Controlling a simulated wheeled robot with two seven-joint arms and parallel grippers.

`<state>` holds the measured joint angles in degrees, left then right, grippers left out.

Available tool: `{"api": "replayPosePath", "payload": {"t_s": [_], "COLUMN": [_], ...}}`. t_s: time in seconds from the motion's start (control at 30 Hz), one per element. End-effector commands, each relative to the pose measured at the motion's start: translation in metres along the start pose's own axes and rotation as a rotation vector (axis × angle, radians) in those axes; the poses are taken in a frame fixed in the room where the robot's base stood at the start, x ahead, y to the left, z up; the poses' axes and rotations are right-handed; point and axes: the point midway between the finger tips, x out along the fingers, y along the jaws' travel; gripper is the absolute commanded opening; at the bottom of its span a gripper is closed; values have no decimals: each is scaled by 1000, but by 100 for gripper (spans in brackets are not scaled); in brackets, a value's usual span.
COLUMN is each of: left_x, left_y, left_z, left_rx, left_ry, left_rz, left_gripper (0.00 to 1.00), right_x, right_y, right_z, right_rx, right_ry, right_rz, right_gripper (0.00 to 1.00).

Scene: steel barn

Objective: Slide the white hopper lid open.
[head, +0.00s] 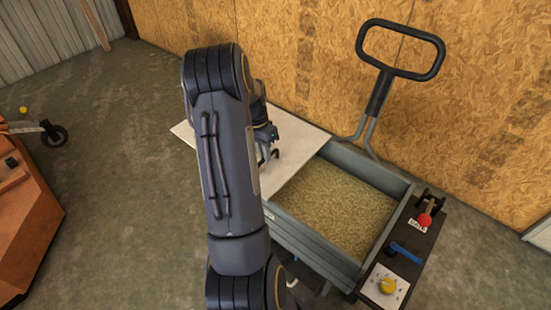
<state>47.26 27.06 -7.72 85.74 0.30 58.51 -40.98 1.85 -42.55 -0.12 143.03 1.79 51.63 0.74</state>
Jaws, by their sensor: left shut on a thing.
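The white hopper lid (297,138) lies flat at the left of the grey hopper (290,228) and covers only its left part. The right part of the hopper stands uncovered and shows grainy tan feed (337,208). My left arm reaches across the lid and hides its middle. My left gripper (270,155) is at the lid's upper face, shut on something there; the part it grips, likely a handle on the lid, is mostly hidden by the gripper. My right gripper is not in view.
A dark side panel with a red knob (425,220), a blue lever (407,252) and a yellow dial (387,286) adjoins the hopper's right end. A black loop handle (381,87) rises behind. An orange machine (28,225) stands far left. Concrete floor between is clear.

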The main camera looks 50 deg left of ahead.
Motion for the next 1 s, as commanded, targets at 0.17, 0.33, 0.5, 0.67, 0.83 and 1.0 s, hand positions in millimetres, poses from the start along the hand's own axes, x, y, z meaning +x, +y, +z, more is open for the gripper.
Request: {"api": "replayPosePath", "payload": {"t_s": [0.17, 0.33, 0.5, 0.67, 0.83, 1.0], "left_x": [-3, -3, -3, -3, -3, -3], "left_y": [-12, -15, -14, -14, -14, -14], "left_z": [0, 0, 0, 0, 0, 0], "left_rx": [-1, -1, -1, -1, 0, 0], "left_ry": [1, 1, 1, 1, 1, 1], "left_rz": [-1, -1, -1, -1, 0, 0], "left_gripper": [0, 0, 0, 21, 34, 34], "right_x": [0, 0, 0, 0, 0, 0], "right_y": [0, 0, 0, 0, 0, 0], "right_z": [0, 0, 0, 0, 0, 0], "right_rx": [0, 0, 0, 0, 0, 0], "right_ry": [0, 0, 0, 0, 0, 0], "right_rz": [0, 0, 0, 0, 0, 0], "right_gripper": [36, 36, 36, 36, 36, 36]}}
